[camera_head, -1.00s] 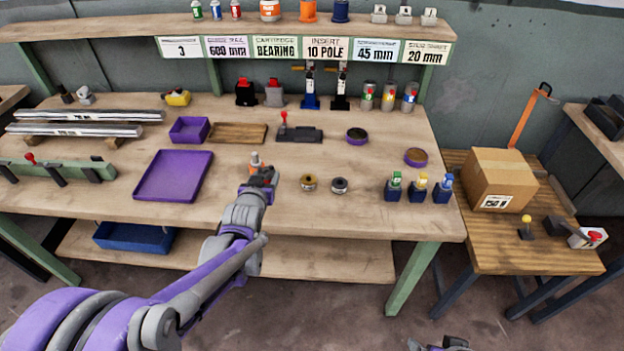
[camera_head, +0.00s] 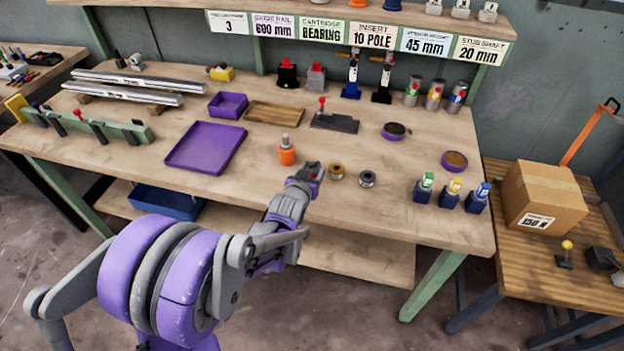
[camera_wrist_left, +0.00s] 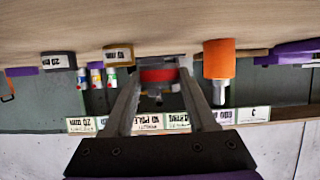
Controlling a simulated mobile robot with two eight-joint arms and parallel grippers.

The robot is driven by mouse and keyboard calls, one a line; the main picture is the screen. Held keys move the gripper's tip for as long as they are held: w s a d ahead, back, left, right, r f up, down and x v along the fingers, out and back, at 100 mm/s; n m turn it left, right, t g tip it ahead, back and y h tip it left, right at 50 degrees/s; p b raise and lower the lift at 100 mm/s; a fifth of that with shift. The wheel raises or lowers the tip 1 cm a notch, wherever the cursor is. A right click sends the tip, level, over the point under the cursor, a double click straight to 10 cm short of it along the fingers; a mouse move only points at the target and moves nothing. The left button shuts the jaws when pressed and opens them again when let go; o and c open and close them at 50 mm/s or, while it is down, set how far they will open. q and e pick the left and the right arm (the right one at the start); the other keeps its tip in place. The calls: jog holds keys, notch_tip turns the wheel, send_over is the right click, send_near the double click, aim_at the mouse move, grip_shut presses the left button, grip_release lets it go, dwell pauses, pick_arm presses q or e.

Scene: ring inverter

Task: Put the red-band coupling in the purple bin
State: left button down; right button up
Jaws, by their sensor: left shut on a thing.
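My right gripper is not in view.
A brass-coloured coupling (camera_head: 336,171) and a grey one (camera_head: 367,179) stand close right of the gripper. A wooden tray (camera_head: 274,113) sits beside the bin.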

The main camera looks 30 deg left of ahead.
aim_at(312, 177)
pick_arm(q)
jog(key=shift+f, duration=1.45)
jog(key=shift+f+b, duration=0.1)
jog(key=shift+b, duration=0.2)
jog(key=c, duration=0.7)
grip_release()
jog(key=shift+f, duration=0.15)
jog(key=o, duration=0.5)
